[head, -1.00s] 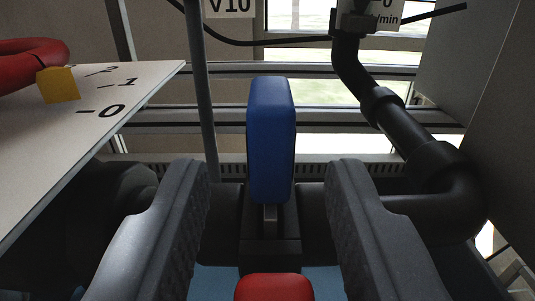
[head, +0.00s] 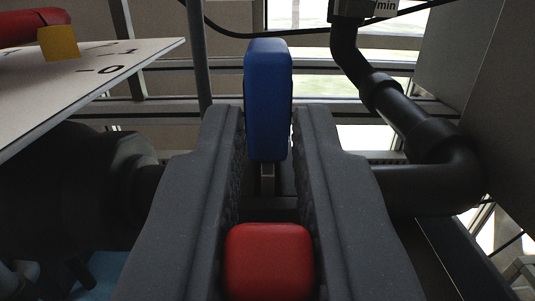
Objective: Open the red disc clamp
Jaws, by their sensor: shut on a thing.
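The red block-shaped handle (head: 268,262), rounded at its corners, sits low in the middle of the view, between the two dark grey fingers. My gripper (head: 268,115) is shut on it, with a finger against each side. A blue handle (head: 268,98) stands upright on a short dark stem just beyond, seen between the fingertips. I cannot tell whether the fingers touch the blue handle. The clamp body below the red handle is hidden by the handle and my fingers.
A pale scale board (head: 85,75) with a yellow pointer (head: 58,44) and a red rounded part (head: 30,24) juts in at upper left. A black bent pipe (head: 425,140) and a grey panel (head: 480,95) stand close on the right. Louvres and windows lie behind.

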